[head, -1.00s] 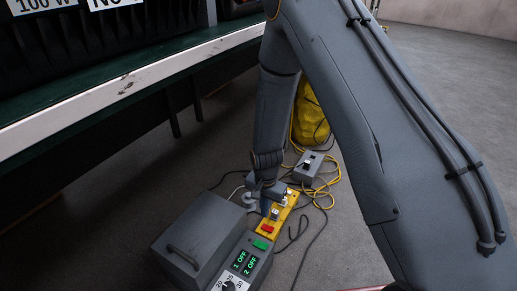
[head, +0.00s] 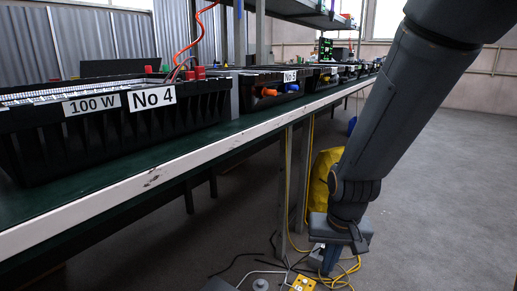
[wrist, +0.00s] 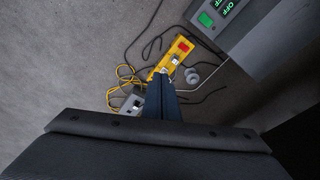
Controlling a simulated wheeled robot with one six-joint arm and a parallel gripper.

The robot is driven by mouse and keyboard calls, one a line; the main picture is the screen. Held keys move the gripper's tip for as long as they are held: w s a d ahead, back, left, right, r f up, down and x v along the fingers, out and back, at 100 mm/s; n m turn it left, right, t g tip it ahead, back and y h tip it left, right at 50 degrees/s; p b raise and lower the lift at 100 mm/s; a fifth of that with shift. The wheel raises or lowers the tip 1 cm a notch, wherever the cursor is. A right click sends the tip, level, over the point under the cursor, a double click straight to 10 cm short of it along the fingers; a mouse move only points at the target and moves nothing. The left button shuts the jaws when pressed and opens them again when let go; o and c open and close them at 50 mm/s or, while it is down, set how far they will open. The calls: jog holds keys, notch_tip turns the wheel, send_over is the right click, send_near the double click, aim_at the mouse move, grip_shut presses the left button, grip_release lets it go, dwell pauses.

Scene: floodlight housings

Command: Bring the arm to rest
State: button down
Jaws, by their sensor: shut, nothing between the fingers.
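My gripper (head: 331,259) hangs at the lower end of my arm, pointing down beside the bench. Its dark blue fingers are together with nothing between them; they also show in the wrist view (wrist: 161,95). The fingers appear above that box, and I cannot tell the exact gap. The yellow box's edge shows in the head view (head: 302,285).
The green bench (head: 140,194) carries black floodlight housings (head: 120,128). A yellow bag (head: 322,185) lies behind my arm. Open floor (head: 450,200) is at right.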

jog(key=s+d+r+n, duration=0.1)
jog(key=s+d+r, duration=0.1)
jog(key=s+r, duration=0.2)
jog(key=s+a+r+n+g+y+p, duration=0.1)
jog(key=s+a+r+n+p, duration=0.25)
jog(key=s+a+r, duration=0.5)
jog(key=s+a+r+n+g+y+p, duration=0.1)
jog(key=s+a+r+n+p, duration=0.4)
jog(key=s+a, duration=0.55)
jog(key=d+r+m+p, duration=0.2)
jog(key=d+r+p, duration=0.4)
jog(key=r+p, duration=0.3)
jog(key=d+r+m+h+p, duration=0.1)
jog(key=d+r+m+p, duration=0.2)
jog(key=d+r+p, duration=0.3)
jog(key=w+d+r+m+h+p, duration=0.1)
jog(key=d+r+m+p, duration=0.2)
jog(key=d+r+p, duration=0.4)
notch_tip(320, 180, up, 6)
jog(key=p, duration=1.2)
jog(key=shift+r, duration=0.15)
